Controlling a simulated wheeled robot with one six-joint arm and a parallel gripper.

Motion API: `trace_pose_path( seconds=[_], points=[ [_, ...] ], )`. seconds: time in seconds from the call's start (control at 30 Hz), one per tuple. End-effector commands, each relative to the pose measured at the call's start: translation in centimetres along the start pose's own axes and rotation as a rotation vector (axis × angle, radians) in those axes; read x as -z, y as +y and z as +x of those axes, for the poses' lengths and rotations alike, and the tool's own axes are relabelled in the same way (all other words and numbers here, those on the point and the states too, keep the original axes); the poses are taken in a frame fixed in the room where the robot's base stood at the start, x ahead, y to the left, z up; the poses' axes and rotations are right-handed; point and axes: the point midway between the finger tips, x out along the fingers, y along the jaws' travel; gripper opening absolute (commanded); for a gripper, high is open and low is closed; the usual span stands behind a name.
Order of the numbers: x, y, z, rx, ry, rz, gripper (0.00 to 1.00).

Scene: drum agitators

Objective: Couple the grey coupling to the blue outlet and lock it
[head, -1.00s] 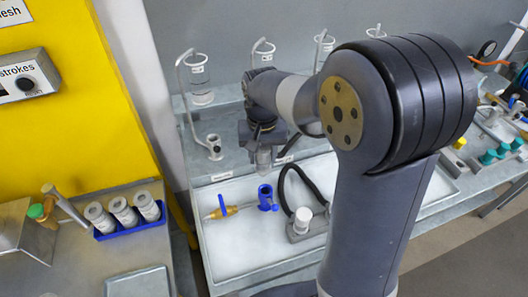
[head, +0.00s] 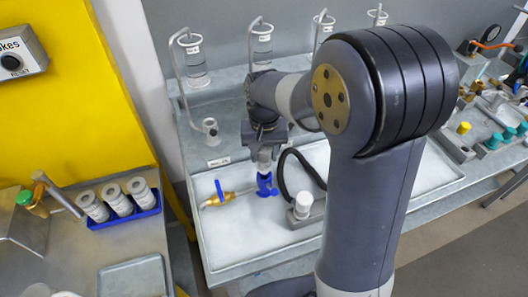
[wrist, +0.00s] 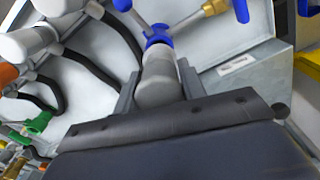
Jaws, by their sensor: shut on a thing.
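The blue outlet (head: 266,186) stands in the white tray beside a brass fitting (head: 216,199) with a blue lever. It also shows in the wrist view (wrist: 157,37). My gripper (head: 265,158) is above the outlet, pointing down. In the wrist view my gripper (wrist: 161,80) is shut on the grey coupling (wrist: 160,82), one finger on each side. The coupling's far end meets the blue outlet in line with it. I cannot tell whether it is fully seated or locked.
A white-capped fitting (head: 303,204) with a black hose (head: 285,158) stands close right of the outlet. Glass cylinders (head: 262,42) line the back shelf. A blue rack (head: 123,214) of grey-white canisters is on the left bench. The white tray (head: 235,246) is clear in front.

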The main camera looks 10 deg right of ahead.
Motion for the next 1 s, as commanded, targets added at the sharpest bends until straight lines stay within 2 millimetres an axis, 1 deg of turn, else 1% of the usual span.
trace_pose_path(
  seconds=[0.2,0.83,1.0],
  points=[
    [0.0,0.0,0.6,0.000,0.001,0.000,0.00],
    [0.0,0.0,0.8,0.000,0.001,0.000,0.00],
    [0.0,0.0,1.1,0.000,0.000,0.000,0.00]
  ],
)
